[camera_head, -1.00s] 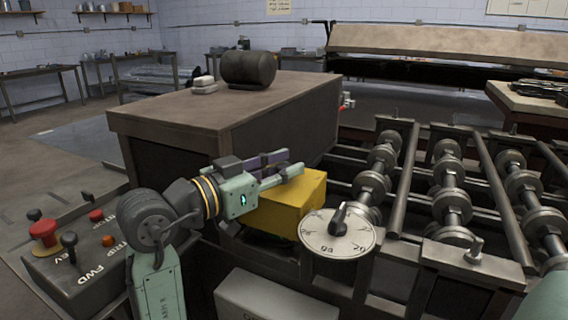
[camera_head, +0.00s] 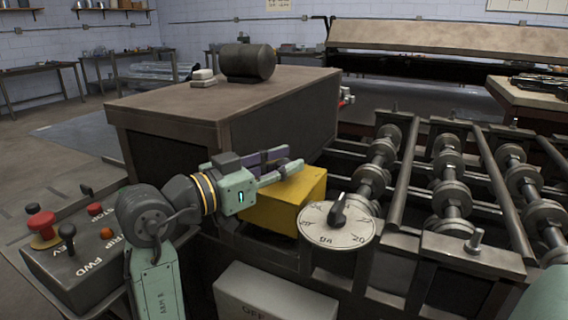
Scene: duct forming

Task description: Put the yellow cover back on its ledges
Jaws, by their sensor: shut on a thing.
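The yellow cover (camera_head: 287,205) is a box-like piece at the near left end of the roller machine, just behind and left of the round white dial (camera_head: 337,226). My gripper (camera_head: 277,170) is at the cover's top, its fingers reaching over the upper face from the left. It is shut on the cover, though the exact contact is partly hidden by the fingers. The ledges cannot be made out. Whether the cover rests on anything underneath is hidden from this view.
A large brown-topped cabinet (camera_head: 175,104) stands close behind my gripper, with a dark cylinder (camera_head: 247,63) on it. Rows of rollers and bars (camera_head: 449,195) fill the right. A control box (camera_head: 70,262) with red, orange and black controls is at the lower left.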

